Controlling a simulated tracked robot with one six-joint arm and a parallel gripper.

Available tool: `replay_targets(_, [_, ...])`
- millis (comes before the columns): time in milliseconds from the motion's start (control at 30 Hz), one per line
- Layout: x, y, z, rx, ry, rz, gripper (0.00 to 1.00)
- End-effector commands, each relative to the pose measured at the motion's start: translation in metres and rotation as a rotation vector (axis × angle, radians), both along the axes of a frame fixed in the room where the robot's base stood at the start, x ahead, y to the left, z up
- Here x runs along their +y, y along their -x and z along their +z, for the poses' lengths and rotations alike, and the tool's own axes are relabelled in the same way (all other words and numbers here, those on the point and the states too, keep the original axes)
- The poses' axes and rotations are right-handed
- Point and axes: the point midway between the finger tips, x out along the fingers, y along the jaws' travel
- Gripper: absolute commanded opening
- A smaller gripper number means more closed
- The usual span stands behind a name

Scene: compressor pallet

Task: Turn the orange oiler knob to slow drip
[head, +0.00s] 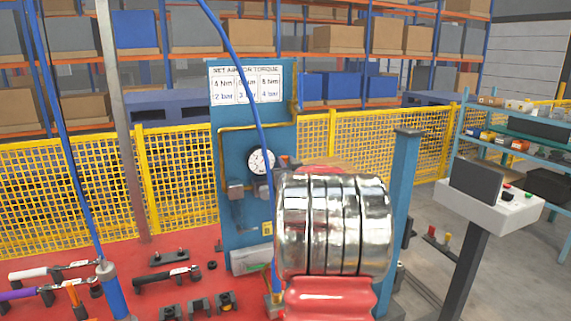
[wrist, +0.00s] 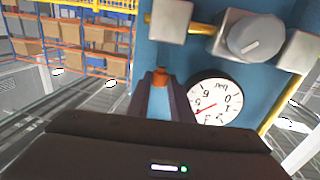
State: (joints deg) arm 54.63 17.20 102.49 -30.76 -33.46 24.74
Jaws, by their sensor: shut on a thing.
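The orange oiler knob (wrist: 160,73) shows small between my fingertips in the wrist view, in front of the blue panel (wrist: 200,62). My gripper (wrist: 160,82) is shut on it, with one dark finger on each side. The knob's pointer or marks are too small to read. In the head view my own arm covers the knob and the gripper.
A round pressure gauge (wrist: 215,101) sits close to the right of my fingers in the wrist view, with a grey round knob (wrist: 256,38) above it. The head view shows a blue hose (head: 240,75), a red bench with tools (head: 140,290) and a grey console (head: 490,208).

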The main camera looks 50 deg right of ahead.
Motion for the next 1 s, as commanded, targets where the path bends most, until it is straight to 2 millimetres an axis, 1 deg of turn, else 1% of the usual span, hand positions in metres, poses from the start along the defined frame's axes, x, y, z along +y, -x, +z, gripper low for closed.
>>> replay_targets(67, [0.001, -0.002, 0.001, 0.0, 0.004, 0.019, 0.0])
replay_targets(567, [-0.004, 0.001, 0.0, 0.0, 0.003, 0.178, 0.0])
replay_targets(1000, [-0.009, 0.003, 0.001, -0.002, 0.003, 0.38, 0.0])
